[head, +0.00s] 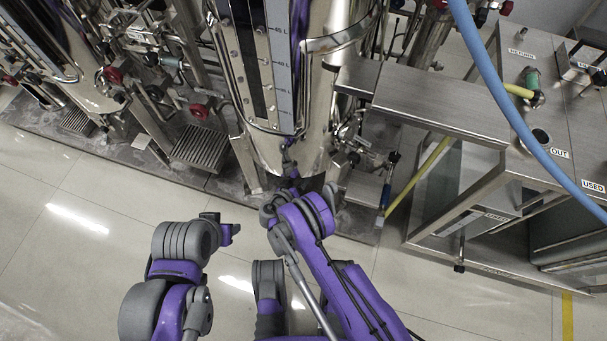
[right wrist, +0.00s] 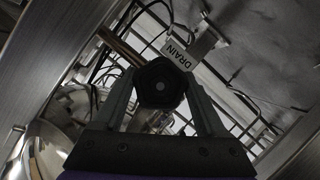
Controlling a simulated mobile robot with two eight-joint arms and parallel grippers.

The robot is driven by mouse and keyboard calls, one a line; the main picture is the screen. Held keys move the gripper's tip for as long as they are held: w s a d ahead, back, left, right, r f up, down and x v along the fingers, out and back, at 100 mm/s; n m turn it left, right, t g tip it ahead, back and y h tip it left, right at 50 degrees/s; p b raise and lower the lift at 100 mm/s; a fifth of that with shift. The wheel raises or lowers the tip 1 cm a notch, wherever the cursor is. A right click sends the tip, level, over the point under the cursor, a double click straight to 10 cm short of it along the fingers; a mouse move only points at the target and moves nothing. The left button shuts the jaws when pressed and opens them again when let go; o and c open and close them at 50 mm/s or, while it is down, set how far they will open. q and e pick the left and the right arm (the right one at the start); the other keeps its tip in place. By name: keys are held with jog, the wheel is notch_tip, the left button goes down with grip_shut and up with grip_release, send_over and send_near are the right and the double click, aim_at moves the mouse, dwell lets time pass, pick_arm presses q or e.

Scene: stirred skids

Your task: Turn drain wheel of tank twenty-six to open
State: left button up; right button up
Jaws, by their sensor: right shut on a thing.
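The right wrist view shows a dark, many-sided drain wheel (right wrist: 160,84) between the two grey fingers of my right gripper (right wrist: 163,95), which is shut on it. A white tag reading DRAIN (right wrist: 180,54) hangs just behind the wheel. In the head view the shiny steel tank (head: 285,155) stands at the centre, and my right arm reaches to its bottom; the wheel and right fingertips are hidden there. My left arm's end (head: 229,233) is held away from the tank, over the floor. Its fingers cannot be made out. The tank's number is not readable.
A steel bench (head: 450,105) with OUT and USED labels stands to the right. A blue hose (head: 505,95) crosses the upper right. Pipes and valves with red handwheels (head: 200,111) stand on the left. The tiled floor (head: 70,235) is clear at lower left.

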jog(key=o, duration=1.3)
